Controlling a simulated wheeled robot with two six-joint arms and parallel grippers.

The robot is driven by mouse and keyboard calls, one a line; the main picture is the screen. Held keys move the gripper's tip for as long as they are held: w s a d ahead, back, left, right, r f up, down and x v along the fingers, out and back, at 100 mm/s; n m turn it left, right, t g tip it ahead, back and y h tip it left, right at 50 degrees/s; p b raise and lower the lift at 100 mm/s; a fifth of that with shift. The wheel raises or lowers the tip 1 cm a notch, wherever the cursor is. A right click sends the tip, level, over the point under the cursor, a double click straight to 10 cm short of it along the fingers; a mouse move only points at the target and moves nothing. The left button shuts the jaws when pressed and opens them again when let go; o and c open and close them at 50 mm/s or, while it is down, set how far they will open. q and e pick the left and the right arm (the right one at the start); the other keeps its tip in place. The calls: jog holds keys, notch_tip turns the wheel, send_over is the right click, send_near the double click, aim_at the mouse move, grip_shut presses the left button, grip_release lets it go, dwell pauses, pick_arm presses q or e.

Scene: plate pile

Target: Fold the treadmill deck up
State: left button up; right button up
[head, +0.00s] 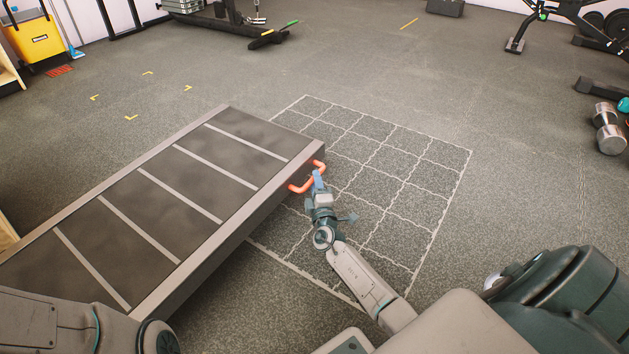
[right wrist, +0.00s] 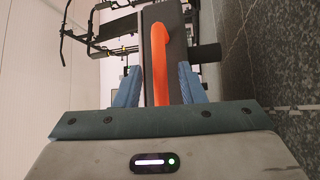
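The treadmill deck (head: 150,200) is a long dark panel with pale cross stripes and a grey frame. It lies low and about flat from lower left to the middle of the head view. An orange handle (head: 299,188) sticks out from its long right side near the far end. My right gripper (head: 317,177) is at this handle. In the right wrist view the handle (right wrist: 160,65) stands between my two blue fingers (right wrist: 160,85), with visible gaps on both sides. My left gripper is out of view; only part of my left arm shows at lower left.
A floor patch outlined with a pale grid (head: 400,185) lies right of the deck. A yellow bucket (head: 34,38) and gym equipment (head: 225,20) are at the back.

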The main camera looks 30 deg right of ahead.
jog(key=shift+x, duration=1.2)
grip_shut()
